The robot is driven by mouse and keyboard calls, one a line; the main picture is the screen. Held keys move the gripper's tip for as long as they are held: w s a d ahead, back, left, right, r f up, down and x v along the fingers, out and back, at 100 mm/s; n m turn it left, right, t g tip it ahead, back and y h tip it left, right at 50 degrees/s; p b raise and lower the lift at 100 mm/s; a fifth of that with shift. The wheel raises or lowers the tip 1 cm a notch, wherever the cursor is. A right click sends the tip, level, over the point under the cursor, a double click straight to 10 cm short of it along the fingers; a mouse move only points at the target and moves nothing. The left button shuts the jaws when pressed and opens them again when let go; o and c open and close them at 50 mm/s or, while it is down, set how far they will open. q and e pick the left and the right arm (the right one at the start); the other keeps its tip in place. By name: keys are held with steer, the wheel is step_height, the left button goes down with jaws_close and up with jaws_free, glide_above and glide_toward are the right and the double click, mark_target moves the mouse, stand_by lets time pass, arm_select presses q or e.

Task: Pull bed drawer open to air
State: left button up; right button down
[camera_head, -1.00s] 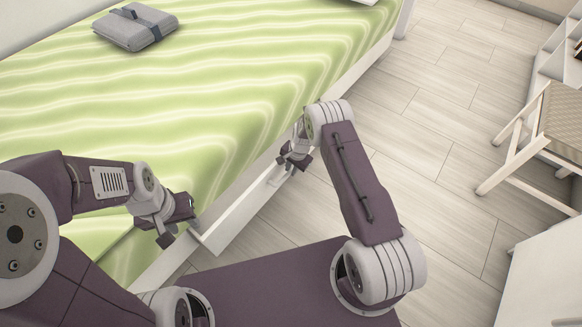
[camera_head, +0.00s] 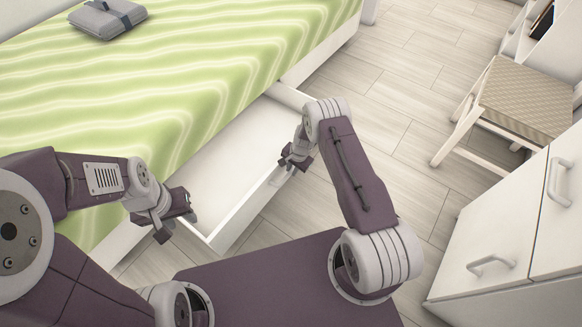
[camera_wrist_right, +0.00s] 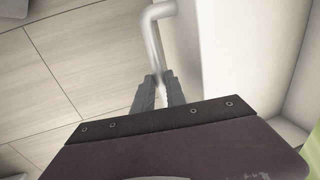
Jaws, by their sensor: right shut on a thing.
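The white bed drawer (camera_head: 232,214) stands well out from under the bed (camera_head: 150,105) in the head view, and its inside looks empty. My right gripper (camera_head: 287,163) is at the drawer's front panel. In the right wrist view the fingers (camera_wrist_right: 158,92) are shut on the pale bar handle (camera_wrist_right: 153,38), beside the white drawer front (camera_wrist_right: 228,60). My left gripper (camera_head: 176,222) hangs near the drawer's near left corner. Its jaws appear apart with nothing between them.
A folded grey bundle (camera_head: 108,18) lies on the green bed. A chair with a woven seat (camera_head: 525,100) and a white cabinet (camera_head: 500,235) with handles stand at the right. Wooden floor (camera_head: 400,110) is clear between the drawer and the chair.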

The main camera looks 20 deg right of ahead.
steer(key=shift+s, duration=0.1)
steer(key=c, duration=1.4)
jaws_free()
steer(key=shift+o, duration=0.2)
step_height(320, 180, up, 9)
steer(key=s+d+p, duration=0.1)
steer(key=p, duration=0.4)
steer(key=shift+s, duration=0.2)
steer(key=shift+d, duration=0.1)
